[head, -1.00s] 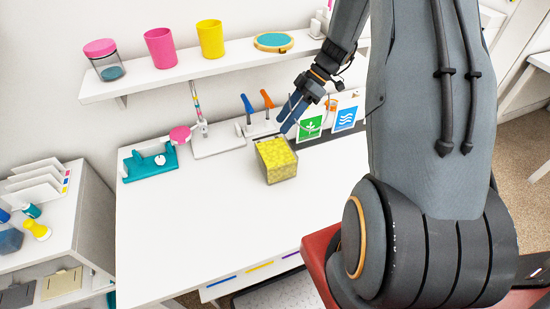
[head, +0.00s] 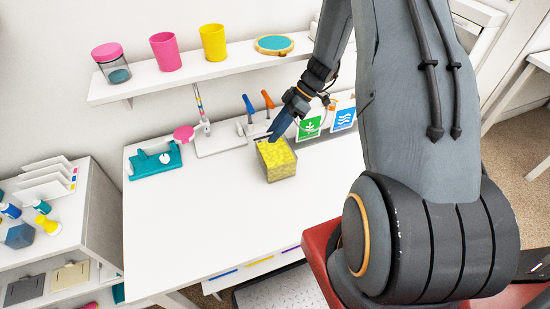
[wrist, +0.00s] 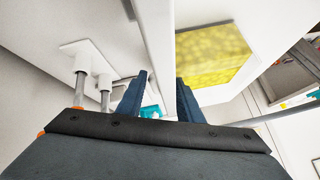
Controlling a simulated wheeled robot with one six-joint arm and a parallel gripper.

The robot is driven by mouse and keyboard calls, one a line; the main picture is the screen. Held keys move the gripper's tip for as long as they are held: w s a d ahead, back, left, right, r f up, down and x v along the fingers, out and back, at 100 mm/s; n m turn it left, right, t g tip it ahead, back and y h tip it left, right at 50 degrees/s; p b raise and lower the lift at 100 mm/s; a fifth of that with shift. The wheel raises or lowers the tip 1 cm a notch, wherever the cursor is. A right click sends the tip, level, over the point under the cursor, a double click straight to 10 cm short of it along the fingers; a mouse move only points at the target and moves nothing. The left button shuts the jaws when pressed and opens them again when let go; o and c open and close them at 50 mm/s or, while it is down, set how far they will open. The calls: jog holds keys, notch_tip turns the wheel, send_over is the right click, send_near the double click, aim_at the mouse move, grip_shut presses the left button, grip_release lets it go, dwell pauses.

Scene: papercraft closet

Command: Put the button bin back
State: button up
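The button bin (head: 276,163) looks like a box filled with yellow, standing upright on the white desk. My gripper (head: 275,135) is at the bin's top back edge in the head view, its blue fingers pointing down. In the wrist view my gripper (wrist: 160,95) has its two fingers apart, with a pale strip running between them. The bin's yellow contents (wrist: 212,55) show just right of the fingers there. I cannot tell whether a finger touches the bin's wall.
A shelf (head: 200,82) above the desk holds a jar, two cups and a hoop. Behind the bin stand orange and blue handled tools, a green card (head: 310,126) and a blue card (head: 343,119). A teal tool (head: 155,160) lies left. The desk front is clear.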

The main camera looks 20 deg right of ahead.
grip_shut()
jog(key=shift+r, duration=0.25)
